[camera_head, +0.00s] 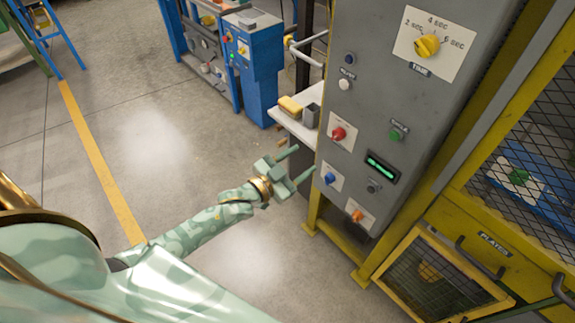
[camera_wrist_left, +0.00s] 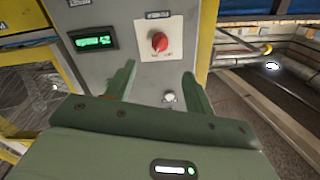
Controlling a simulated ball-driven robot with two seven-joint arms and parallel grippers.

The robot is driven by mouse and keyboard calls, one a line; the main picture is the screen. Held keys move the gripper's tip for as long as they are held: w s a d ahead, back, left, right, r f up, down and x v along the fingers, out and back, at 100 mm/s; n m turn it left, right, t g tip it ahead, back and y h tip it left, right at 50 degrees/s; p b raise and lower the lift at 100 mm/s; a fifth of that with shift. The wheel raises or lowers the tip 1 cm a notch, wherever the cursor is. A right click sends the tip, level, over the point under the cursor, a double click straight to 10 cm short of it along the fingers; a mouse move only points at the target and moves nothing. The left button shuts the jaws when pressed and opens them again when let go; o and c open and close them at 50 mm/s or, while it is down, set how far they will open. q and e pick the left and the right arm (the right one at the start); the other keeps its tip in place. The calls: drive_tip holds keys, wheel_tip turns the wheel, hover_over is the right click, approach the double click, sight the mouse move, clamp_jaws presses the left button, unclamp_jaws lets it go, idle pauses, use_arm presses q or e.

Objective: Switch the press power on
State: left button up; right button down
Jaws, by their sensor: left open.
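The grey press cabinet (camera_head: 365,100) stands right of centre in the head view. Its face carries a small pale button (camera_head: 344,84) under a label too small to read surely, a red knob (camera_head: 338,133), a green button (camera_head: 394,135), a blue knob (camera_head: 330,178) and an orange knob (camera_head: 357,215). My left gripper (camera_head: 304,160) is open and empty, its fingers toward the cabinet's lower left edge. In the left wrist view, its fingers (camera_wrist_left: 160,82) point at a grey panel with a red knob (camera_wrist_left: 158,42), a lit green display and a small pale knob (camera_wrist_left: 168,97). My right gripper is not in view.
A yellow timer dial (camera_head: 427,46) sits high on the cabinet. A white shelf (camera_head: 291,123) with a yellow block juts out at its left. A yellow-framed mesh guard (camera_head: 525,160) stands on the right. A blue machine (camera_head: 258,70) stands behind.

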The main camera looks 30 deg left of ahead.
use_arm(q)
drive_tip(key=shift+v, duration=1.85)
drive_tip(key=s+a+f+n+g+y, duration=0.1)
drive_tip(key=s+a+f+g+y, duration=0.15)
drive_tip(key=s+f, duration=0.45)
drive_tip(key=s+a+f+n+g+y, duration=0.1)
drive_tip(key=s+a+f+g, duration=0.2)
drive_tip(key=f, duration=0.9)
drive_tip(key=s+a+f+g+y, duration=0.25)
drive_tip(key=s+f, duration=0.35)
drive_tip(key=f, duration=0.3)
drive_tip(key=s+d+f+g, duration=0.2)
drive_tip(key=s+f, duration=0.1)
drive_tip(key=s, duration=0.6)
drive_tip(key=s+d+f+n+g, duration=0.1)
drive_tip(key=s+d+f+g, duration=0.1)
drive_tip(key=s, duration=0.8)
drive_tip(key=s+d+f+g, duration=0.2)
drive_tip(key=s+f+g, duration=0.2)
drive_tip(key=s, duration=0.5)
drive_tip(key=shift+s+f+n, duration=0.4)
drive_tip(key=shift+f, duration=0.35)
